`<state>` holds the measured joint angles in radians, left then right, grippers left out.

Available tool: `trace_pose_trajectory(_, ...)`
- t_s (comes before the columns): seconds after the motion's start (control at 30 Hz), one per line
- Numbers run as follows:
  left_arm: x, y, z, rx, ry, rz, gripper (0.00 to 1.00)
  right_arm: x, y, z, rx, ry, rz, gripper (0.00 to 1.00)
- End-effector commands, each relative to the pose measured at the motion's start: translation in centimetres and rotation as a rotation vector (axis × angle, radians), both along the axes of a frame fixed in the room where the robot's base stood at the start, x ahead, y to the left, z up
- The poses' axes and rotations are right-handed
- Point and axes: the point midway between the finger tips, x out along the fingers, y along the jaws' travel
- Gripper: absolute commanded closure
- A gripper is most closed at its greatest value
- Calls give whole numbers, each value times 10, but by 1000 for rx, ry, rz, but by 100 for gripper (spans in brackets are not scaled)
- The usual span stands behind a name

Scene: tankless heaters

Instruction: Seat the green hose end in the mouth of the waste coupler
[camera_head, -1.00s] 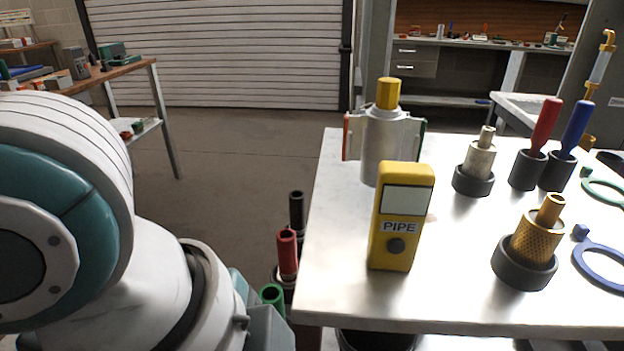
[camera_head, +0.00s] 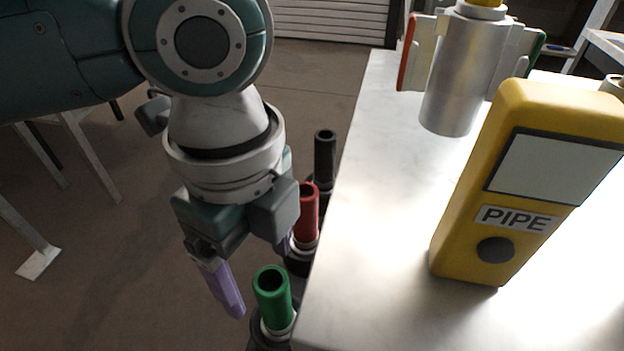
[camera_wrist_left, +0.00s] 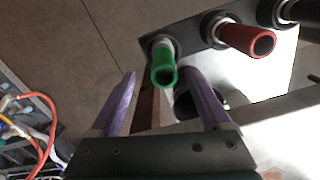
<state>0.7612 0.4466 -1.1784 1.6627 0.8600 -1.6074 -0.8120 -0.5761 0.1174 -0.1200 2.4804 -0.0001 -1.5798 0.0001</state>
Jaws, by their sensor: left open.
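The green hose end (camera_head: 273,294) stands upright in a dark holder beside the table's left edge, its open mouth facing up. In the left wrist view the green hose end (camera_wrist_left: 163,66) shows between and just beyond my fingertips. My left gripper (camera_head: 255,275) points down with its purple fingers spread. In the left wrist view my left gripper (camera_wrist_left: 160,85) is open and empty, one finger on each side of the green hose end. I cannot make out the waste coupler for certain. My right gripper is not in view.
A red hose end (camera_head: 307,212) and a black one (camera_head: 325,158) stand in the same row behind the green one. The table (camera_head: 365,190) holds a yellow PIPE device (camera_head: 470,225) and a silver cylinder (camera_head: 455,85). Coloured hoses (camera_wrist_left: 45,145) lie at left in the wrist view.

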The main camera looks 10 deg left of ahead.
Motion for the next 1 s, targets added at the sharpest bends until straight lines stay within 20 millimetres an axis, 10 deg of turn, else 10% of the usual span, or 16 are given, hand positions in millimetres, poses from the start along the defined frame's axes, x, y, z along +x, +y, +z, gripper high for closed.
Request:
trace_pose_trajectory(0.4,3,-7,-64,0,0,0,19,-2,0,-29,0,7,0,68)
trace_pose_trajectory(0.77,3,-7,-73,-1,-2,-1,19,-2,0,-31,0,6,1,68)
trace_pose_trajectory(1.0,3,-7,-72,-1,-2,-1,46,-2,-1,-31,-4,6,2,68)
